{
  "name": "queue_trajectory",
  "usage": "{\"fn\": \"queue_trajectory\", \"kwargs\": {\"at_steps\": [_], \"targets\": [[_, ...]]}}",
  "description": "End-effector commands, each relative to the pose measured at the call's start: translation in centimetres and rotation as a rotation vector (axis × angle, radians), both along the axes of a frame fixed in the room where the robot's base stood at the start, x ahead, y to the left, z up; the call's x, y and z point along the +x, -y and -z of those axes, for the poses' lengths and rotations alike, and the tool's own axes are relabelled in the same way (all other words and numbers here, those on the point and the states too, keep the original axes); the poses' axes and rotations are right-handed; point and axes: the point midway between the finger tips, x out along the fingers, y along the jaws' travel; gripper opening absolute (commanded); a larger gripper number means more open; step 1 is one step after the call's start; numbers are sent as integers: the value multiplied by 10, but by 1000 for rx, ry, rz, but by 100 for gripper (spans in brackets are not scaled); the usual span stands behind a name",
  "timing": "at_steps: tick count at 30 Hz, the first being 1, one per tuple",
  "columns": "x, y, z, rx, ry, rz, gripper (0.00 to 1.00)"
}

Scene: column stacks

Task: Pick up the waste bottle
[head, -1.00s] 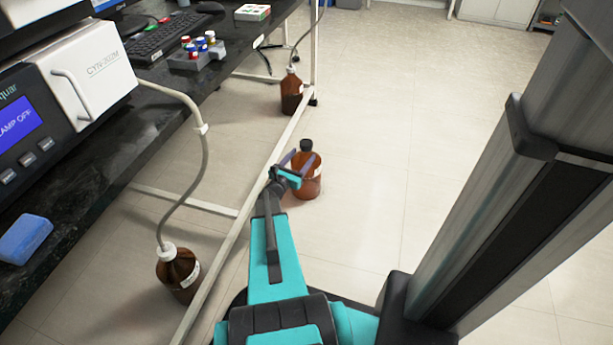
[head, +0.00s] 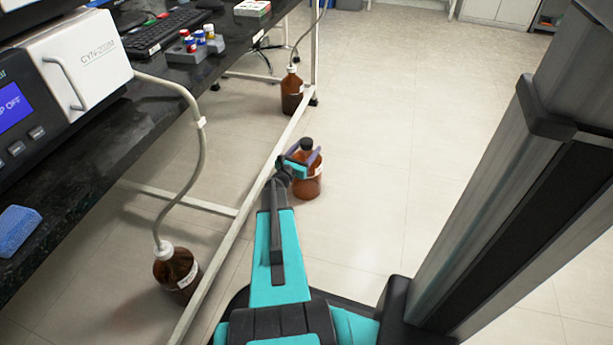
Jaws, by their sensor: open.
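A brown bottle with a black cap (head: 308,182) stands upright on the floor in the middle of the head view, to the right of the bench's lower rail. My gripper (head: 307,158) is open at the bottle's upper part, with its fingers appearing on either side of the neck just below the cap. Whether the fingers touch the bottle cannot be told. The gripper and wrist hide part of the bottle's left side and shoulder.
Two other brown bottles with white caps and tubes stand under the bench, one near (head: 177,273) and one far (head: 292,93). The white bench rail (head: 243,213) runs close left of my arm. The floor (head: 430,170) right of the bottle is clear.

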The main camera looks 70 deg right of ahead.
Motion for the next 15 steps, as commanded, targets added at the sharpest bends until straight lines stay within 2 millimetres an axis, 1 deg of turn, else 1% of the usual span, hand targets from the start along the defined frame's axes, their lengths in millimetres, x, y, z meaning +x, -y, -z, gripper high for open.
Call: {"fn": "queue_trajectory", "kwargs": {"at_steps": [15], "targets": [[-1,1,0,0,0,1,59]]}}
